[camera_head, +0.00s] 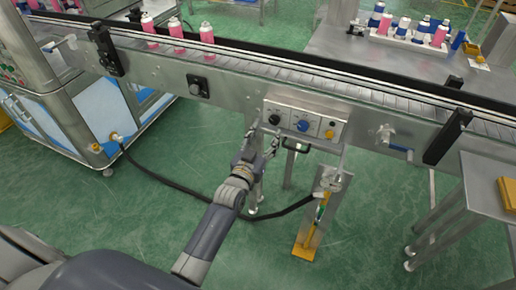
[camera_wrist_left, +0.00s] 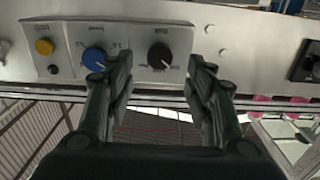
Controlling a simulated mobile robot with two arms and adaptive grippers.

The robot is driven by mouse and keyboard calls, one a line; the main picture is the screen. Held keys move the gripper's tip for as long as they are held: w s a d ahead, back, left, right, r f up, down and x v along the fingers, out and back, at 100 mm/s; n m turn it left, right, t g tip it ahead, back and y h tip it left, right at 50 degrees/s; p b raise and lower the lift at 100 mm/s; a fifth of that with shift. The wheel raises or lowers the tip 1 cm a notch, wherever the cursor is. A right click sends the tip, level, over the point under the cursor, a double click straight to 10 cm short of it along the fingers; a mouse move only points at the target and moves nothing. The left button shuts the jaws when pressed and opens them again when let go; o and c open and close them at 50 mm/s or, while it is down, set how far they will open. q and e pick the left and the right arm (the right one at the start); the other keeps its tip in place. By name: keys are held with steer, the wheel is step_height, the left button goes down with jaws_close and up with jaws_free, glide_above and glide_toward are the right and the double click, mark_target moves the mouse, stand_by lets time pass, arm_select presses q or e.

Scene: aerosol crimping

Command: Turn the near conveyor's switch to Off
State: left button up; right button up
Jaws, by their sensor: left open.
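The near conveyor's control box (camera_head: 305,118) is mounted on the conveyor's front side. It carries a black knob (camera_head: 274,119), a blue knob (camera_head: 303,126) and a yellow button (camera_head: 329,134). My left gripper (camera_head: 264,136) is open just below and in front of the black knob. In the left wrist view, the black knob (camera_wrist_left: 160,56) lies between the spread fingertips, beyond them, with no contact visible. The blue knob (camera_wrist_left: 94,58) is left of the left finger. The labels are too small to read. My right gripper is not in view.
The near conveyor (camera_head: 235,70) carries several pink cans (camera_head: 207,33). A pedestal with a yellow base (camera_head: 305,240) and a black hose (camera_head: 170,184) are near my arm. A side table (camera_head: 490,180) stands at right.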

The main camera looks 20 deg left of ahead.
arm_select(q)
steer(key=shift+s+a, duration=0.1)
steer(key=shift+s, duration=2.85)
